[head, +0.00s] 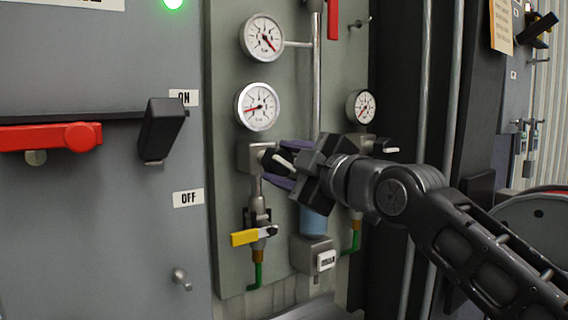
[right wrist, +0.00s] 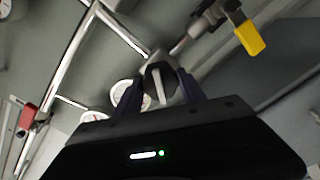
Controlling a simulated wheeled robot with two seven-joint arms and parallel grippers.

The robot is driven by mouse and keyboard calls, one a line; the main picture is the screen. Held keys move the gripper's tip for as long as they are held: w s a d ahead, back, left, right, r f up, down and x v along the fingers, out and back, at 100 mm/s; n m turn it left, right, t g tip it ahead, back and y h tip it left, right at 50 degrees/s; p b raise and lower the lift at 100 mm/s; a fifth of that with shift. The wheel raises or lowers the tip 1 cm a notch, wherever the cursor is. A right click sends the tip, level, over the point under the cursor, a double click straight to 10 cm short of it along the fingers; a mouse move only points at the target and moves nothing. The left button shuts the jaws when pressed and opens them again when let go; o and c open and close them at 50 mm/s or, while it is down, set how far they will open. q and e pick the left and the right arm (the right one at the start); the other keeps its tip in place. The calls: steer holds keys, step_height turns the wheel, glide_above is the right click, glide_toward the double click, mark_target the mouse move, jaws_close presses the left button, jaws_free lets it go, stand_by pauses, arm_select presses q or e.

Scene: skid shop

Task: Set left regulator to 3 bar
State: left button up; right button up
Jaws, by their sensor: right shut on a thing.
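The left regulator (head: 247,156) is a grey body on the panel, with a dark knob facing out that carries a white pointer bar. My right gripper (head: 277,165) has its dark purple fingers on both sides of the knob. In the right wrist view the knob (right wrist: 157,78) sits between the fingertips (right wrist: 162,85) and is gripped, with its white bar showing. The left regulator's gauge (head: 258,106) sits just above it; its red needle points left and slightly down. Its numbers are too small to read. My left gripper is not in view.
A yellow valve lever (head: 252,236) lies below the regulator. Another gauge (head: 262,38) is above, and a smaller gauge (head: 361,106) is at right. A blue-topped filter unit (head: 315,253) stands under my gripper. A red switch handle (head: 50,136) is on the cabinet at left.

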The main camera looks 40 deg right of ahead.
steer(key=c, duration=0.7)
steer(key=shift+c, duration=0.3)
steer(key=shift+m+b, duration=0.3)
steer(key=shift+b, duration=0.05)
